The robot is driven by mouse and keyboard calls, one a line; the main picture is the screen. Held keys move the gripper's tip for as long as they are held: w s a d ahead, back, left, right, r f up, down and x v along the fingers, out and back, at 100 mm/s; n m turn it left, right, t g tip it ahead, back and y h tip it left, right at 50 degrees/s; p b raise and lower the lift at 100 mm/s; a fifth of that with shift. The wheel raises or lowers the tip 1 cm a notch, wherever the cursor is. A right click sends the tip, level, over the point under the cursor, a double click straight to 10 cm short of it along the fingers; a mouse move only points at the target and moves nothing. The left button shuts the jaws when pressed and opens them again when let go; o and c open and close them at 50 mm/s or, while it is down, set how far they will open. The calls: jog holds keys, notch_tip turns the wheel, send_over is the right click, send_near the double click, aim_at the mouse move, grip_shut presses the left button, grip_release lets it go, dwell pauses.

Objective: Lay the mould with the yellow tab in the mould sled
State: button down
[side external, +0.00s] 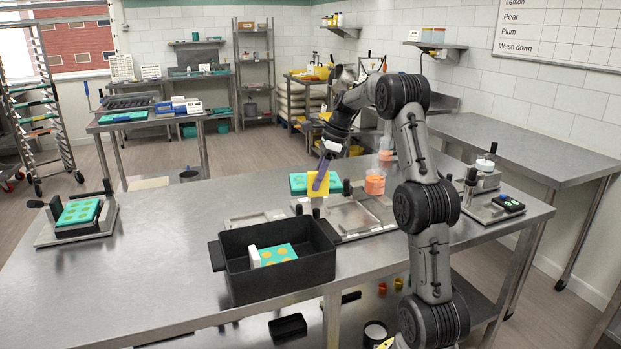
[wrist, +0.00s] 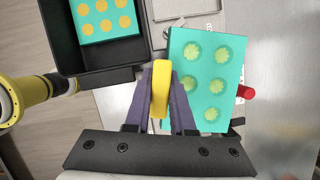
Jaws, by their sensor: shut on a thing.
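My gripper (side external: 321,178) has purple fingers and is shut on the yellow tab (side external: 317,185) of a teal mould (side external: 298,181). In the wrist view the yellow tab (wrist: 160,88) is between the fingers (wrist: 160,95), and the teal mould (wrist: 209,55) with several pale yellow-green cavities extends to the right. The mould appears held above the steel depositor fixture (side external: 352,216) on the table. Which part of this fixture is the mould sled I cannot tell; the mould and gripper hide part of it.
A black crate (side external: 228,284) in front holds a teal mould (side external: 278,254) with orange spots and a white tab. Another teal mould (side external: 78,212) sits on a stand at the left. A jar of orange filling (side external: 375,184) stands near my arm. Bare table lies left of the crate.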

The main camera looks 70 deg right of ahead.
aim_at(331, 192)
jog(key=d+f+m+h, duration=0.1)
jog(key=d+f+m, duration=0.1)
jog(key=m, duration=0.2)
jog(key=s+d+f+m+h, duration=0.1)
jog(key=d+f+m, duration=0.1)
jog(key=m, duration=0.2)
jog(key=d+f+m+h, duration=0.1)
jog(key=d+f+m, duration=0.1)
jog(key=m, duration=0.1)
jog(key=shift+s+d+f+m+h, duration=0.3)
jog(key=shift+d+f+m+h, duration=0.05)
jog(key=shift+f+m+h, duration=0.05)
jog(key=shift+s+d+f+m+g+h, duration=0.2)
jog(key=shift+d+f+m, duration=0.25)
jog(key=shift+m, duration=0.35)
jog(key=shift+s+d+f+m+g+h, duration=0.15)
jog(key=shift+d+f+m, duration=0.25)
jog(key=shift+m, duration=0.4)
jog(key=shift+w+f, duration=0.1)
jog(key=shift+f, duration=0.75)
jog(key=shift+f, duration=0.1)
jog(key=shift+f, duration=0.7)
jog(key=c, duration=0.7)
grip_release()
